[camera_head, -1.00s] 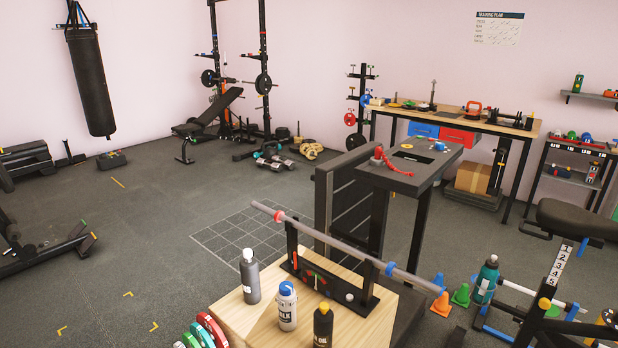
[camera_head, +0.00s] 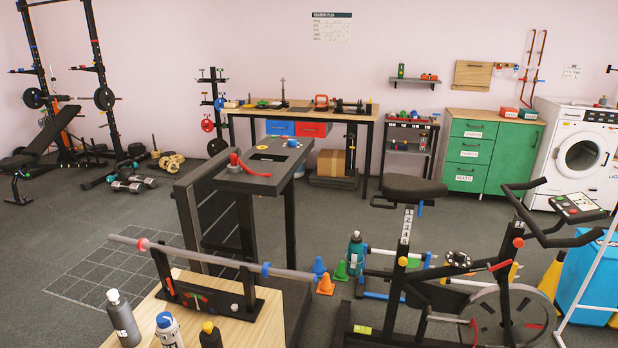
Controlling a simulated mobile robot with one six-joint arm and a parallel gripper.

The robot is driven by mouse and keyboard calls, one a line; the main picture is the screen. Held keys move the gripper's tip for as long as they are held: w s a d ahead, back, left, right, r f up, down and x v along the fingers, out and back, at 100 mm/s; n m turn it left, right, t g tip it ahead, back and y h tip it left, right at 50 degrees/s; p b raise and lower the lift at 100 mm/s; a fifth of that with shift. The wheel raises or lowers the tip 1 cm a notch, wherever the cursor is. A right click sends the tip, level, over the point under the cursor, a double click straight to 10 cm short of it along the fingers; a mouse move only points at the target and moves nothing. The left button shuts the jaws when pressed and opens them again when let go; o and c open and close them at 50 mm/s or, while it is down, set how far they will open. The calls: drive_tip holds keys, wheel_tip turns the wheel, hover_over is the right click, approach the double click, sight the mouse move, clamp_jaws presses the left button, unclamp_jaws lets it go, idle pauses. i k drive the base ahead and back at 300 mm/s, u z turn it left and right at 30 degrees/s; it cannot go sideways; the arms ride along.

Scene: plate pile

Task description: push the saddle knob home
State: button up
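The exercise bike stands at the right of the head view, with its black saddle (camera_head: 414,188) on top of a white seat post (camera_head: 407,226) marked with numbers. A small yellow knob (camera_head: 402,261) sits on the black frame just below the numbered strip. At this size I cannot tell how far in the knob sits. An orange-red knob (camera_head: 518,242) shows on the handlebar post. My gripper is not in view.
A wooden box (camera_head: 240,327) with a bar rack and several bottles stands in front, left of the bike. Small cones (camera_head: 326,284) and a teal bottle (camera_head: 355,254) stand between them. A blue bin (camera_head: 592,272) is right of the bike. Open floor lies at the left.

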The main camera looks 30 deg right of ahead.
sight(403, 261)
drive_tip(key=z, duration=0.9)
drive_tip(key=k, duration=0.5)
drive_tip(key=z, duration=0.4)
drive_tip(key=i, duration=0.5)
